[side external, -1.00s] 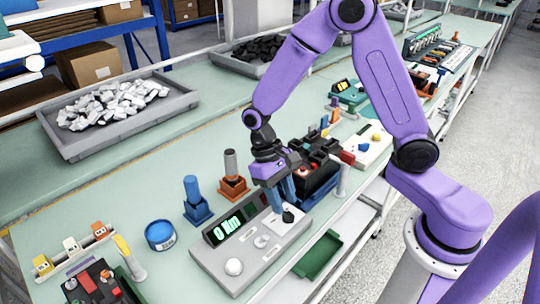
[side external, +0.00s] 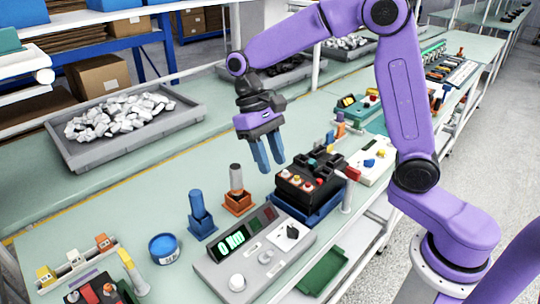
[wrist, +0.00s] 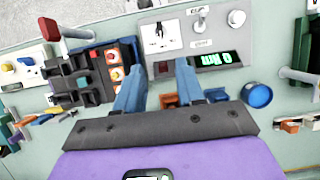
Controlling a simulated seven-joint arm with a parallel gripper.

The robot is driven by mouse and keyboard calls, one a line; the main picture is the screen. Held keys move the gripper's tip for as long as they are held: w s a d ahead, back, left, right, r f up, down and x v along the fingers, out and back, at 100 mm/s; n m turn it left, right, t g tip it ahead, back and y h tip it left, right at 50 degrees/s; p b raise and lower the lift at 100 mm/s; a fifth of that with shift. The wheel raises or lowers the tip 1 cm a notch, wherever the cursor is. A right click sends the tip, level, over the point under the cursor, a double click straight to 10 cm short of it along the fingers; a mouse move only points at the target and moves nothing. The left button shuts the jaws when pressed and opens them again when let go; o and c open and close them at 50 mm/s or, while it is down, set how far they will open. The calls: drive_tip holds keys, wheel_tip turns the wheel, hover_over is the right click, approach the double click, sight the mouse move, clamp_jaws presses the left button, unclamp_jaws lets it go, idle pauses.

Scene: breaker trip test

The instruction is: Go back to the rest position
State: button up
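My gripper (side external: 272,166) is raised above the bench, with its two blue fingers apart and nothing between them. Its fingers also show apart in the wrist view (wrist: 158,68). The grey test unit (side external: 213,268) lies below it at the front of the bench, with a lit green display (side external: 232,239) and a black knob (side external: 292,232) on a white plate. The display also shows in the wrist view (wrist: 217,60). The black breaker (side external: 308,180) with round coloured buttons sits in a blue holder, to the right of my gripper and apart from it.
A blue holder (side external: 201,222) and an orange holder (side external: 238,206) stand upright behind the test unit. A blue round tin (side external: 164,248) is to their left. A grey tray (side external: 85,160) of white pieces lies at the back left. A green tray (side external: 322,272) is at the front.

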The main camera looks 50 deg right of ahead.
drive_tip(key=s+d+f+n+t, duration=0.1)
drive_tip(key=s+d+n+t, duration=0.1)
drive_tip(key=s+n, duration=0.4)
drive_tip(key=s+d+f+n+t, duration=0.1)
drive_tip(key=s+d+n, duration=0.3)
drive_tip(key=s, duration=1.2)
drive_tip(key=n+t, duration=0.1)
drive_tip(key=n, duration=0.1)
drive_tip(key=shift+d+f+n+t, duration=0.15)
drive_tip(key=shift+d+n+t, duration=0.05)
drive_tip(key=shift+n+t, duration=0.1)
